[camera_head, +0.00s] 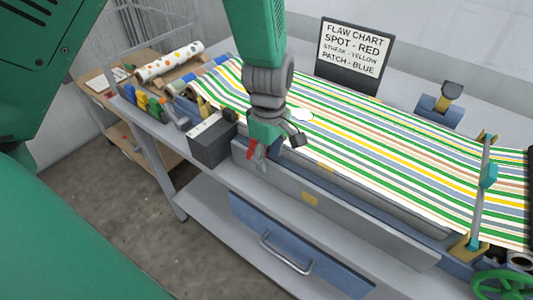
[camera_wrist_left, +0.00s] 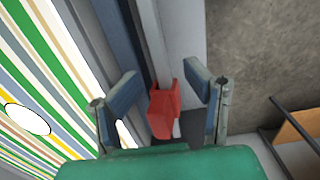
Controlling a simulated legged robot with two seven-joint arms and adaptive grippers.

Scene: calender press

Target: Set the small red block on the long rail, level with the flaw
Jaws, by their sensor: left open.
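The small red block (camera_head: 250,150) sits at the left part of the long rail (camera_head: 330,205). In the wrist view the red block (camera_wrist_left: 163,112) appears to straddle the rail's top edge. My left gripper (camera_head: 277,149) is over it. In the wrist view its open fingers (camera_wrist_left: 160,87) stand on either side of the block, with gaps showing. The flaw is a white oval spot (camera_head: 303,115) on the striped sheet; it also shows at the left of the wrist view (camera_wrist_left: 28,119). My right gripper is not in view.
A dark grey box (camera_head: 212,143) stands at the rail's left end. Several coloured blocks (camera_head: 148,104) stand farther left. A flaw chart (camera_head: 353,48) stands behind the sheet, reading spot red.

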